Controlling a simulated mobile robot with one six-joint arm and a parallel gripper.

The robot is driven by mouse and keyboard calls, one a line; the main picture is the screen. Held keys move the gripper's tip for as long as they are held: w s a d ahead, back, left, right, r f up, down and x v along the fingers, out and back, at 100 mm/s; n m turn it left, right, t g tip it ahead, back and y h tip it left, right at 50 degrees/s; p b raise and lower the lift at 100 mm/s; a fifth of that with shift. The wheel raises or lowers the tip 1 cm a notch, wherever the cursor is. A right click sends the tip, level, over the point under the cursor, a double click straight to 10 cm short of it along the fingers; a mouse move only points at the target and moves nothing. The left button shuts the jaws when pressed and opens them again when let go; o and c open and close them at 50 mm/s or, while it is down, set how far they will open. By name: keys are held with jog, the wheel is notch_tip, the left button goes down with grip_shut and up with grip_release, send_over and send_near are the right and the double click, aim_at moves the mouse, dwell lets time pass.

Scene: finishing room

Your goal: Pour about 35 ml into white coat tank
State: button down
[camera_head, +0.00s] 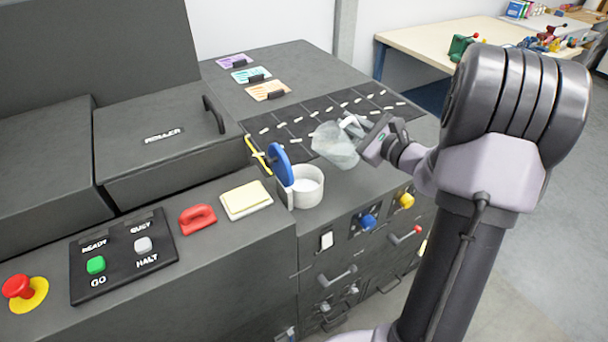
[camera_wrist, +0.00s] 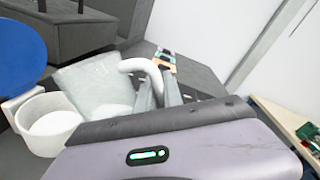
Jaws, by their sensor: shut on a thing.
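A translucent pale jug (camera_head: 335,146) is held by its white handle in my gripper (camera_head: 359,129), above the dark machine top. In the wrist view the jug (camera_wrist: 98,88) looks somewhat tilted, and its white handle (camera_wrist: 143,66) is between the fingers (camera_wrist: 160,86). I cannot tell how much liquid it holds. A round white tank (camera_head: 305,188) sits at the machine's front edge, left of and nearer than the jug. Its blue lid (camera_head: 280,164) stands up open. White content shows inside the tank (camera_wrist: 50,122). The jug is apart from the tank, and no stream is visible.
A yellow bar (camera_head: 258,156) lies behind the lid. A cream pad (camera_head: 245,200), red handle (camera_head: 197,219) and button panel (camera_head: 125,255) are to the left. A gridded dark area (camera_head: 293,128) lies behind. Knobs, including a blue one (camera_head: 368,221), line the front.

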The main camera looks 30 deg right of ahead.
aim_at(354, 142)
jog(key=f+m, duration=0.1)
jog(key=f, duration=0.1)
jog(key=d+f+m+b, duration=0.1)
jog(key=f+m, duration=0.1)
jog(key=d+f+m+b, duration=0.1)
jog(key=f+m, duration=0.1)
jog(key=f, duration=0.1)
jog(key=shift+w+d+f+t, duration=0.1)
jog(key=shift+w+d+t, duration=0.1)
jog(key=shift+t, duration=0.1)
jog(key=shift+d+f+m+y, duration=0.15)
jog(key=shift+f+m+y, duration=0.25)
jog(key=shift+m, duration=0.5)
jog(key=shift+f, duration=0.15)
dwell(1.4)
